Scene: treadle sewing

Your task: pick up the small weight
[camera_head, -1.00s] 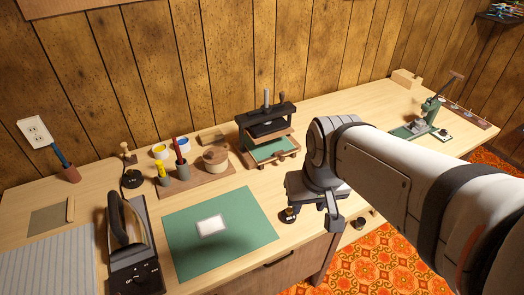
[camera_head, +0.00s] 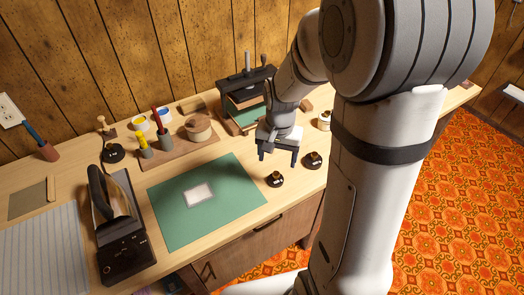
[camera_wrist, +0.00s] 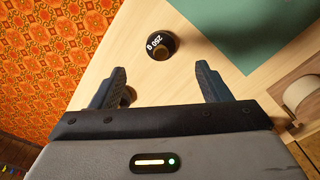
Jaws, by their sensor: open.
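Two black weights with brass knobs stand on the bench right of the green mat. The nearer weight (camera_head: 275,180) shows in the wrist view as a black disc marked 250 g (camera_wrist: 158,42), ahead of the jaws. The other weight (camera_head: 312,160) stands a little farther right; its marking is unreadable. In the wrist view something round, probably that weight, is partly hidden behind the left finger. I cannot tell which is smaller. My gripper (camera_head: 277,158) is open, pointing down above the bench just behind the nearer weight. Nothing is between its fingers (camera_wrist: 162,70).
The green mat (camera_head: 235,215) with a pale rectangle lies left of the weights. A press (camera_head: 246,85) stands behind my gripper. An iron (camera_head: 103,205) stands at left. A white and brass container (camera_head: 324,120) is beside my arm. The bench's front edge is close to the weights.

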